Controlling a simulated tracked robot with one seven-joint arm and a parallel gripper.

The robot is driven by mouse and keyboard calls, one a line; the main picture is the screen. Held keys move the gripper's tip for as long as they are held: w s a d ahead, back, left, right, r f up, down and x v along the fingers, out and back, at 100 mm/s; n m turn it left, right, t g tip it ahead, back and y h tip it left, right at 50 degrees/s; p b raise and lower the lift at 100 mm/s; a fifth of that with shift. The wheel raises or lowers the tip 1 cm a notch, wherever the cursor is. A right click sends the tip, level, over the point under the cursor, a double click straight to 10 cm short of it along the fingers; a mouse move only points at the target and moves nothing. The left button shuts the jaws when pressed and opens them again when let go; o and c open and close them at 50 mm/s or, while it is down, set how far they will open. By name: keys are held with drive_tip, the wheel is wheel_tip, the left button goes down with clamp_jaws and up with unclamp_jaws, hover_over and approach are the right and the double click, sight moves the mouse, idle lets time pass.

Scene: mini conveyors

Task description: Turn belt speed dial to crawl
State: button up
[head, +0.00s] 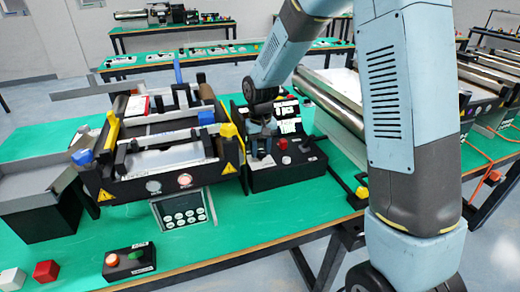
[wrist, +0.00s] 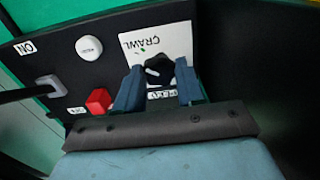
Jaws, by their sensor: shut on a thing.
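The belt speed dial (wrist: 159,73) is a black knob on a white label plate (wrist: 135,46) marked CRAWL, with a small green mark near that word. My gripper (wrist: 158,88) is shut on the dial, one blue-grey finger on each side. A lower word on the plate is partly hidden by the fingers. In the head view my gripper (head: 262,148) is over the black control box (head: 290,175); the dial itself is hidden there by the fingers.
A conveyor unit with yellow posts (head: 228,131) stands close on the left. A roller conveyor (head: 330,100) lies to the right.

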sight(260, 152)
drive_tip(key=shift+m, duration=0.8)
drive_tip(key=o, duration=1)
drive_tip(key=shift+o, duration=0.2)
wheel_tip(260, 152, up, 14)
drive_tip(key=shift+f, duration=0.15)
